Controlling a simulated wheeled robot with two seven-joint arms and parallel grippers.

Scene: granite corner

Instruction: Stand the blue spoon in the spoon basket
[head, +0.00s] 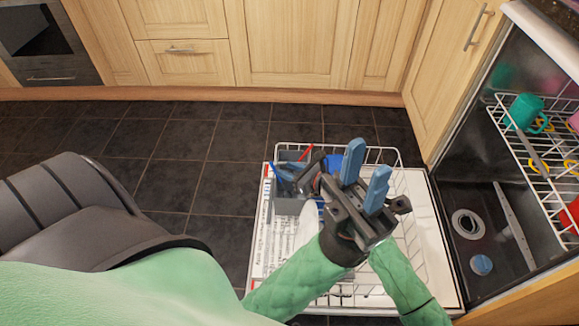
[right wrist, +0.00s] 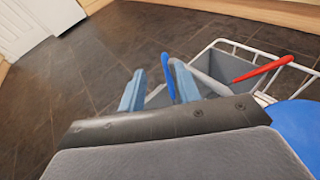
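The blue spoon (right wrist: 168,74) shows between the two light-blue fingers of my right gripper (right wrist: 158,80) in the right wrist view. It is nearer the right finger, with a gap to the left one. Its lower end is hidden, and the grey spoon basket (right wrist: 207,84) is just beyond. In the head view the basket (head: 290,206) is at the left of the dishwasher's lower rack, with my right gripper (head: 288,172) over it, partly hidden by my left gripper. My left gripper (head: 366,174) has its fingers apart and empty, pointing up above the rack.
A red utensil (right wrist: 263,68) leans out of the basket. A blue round item (right wrist: 295,122) lies beside it. The lower rack (head: 410,185) rests on the open dishwasher door (head: 445,285). The upper rack (head: 540,150) holds a green cup (head: 524,111). Tiled floor left of the door is clear.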

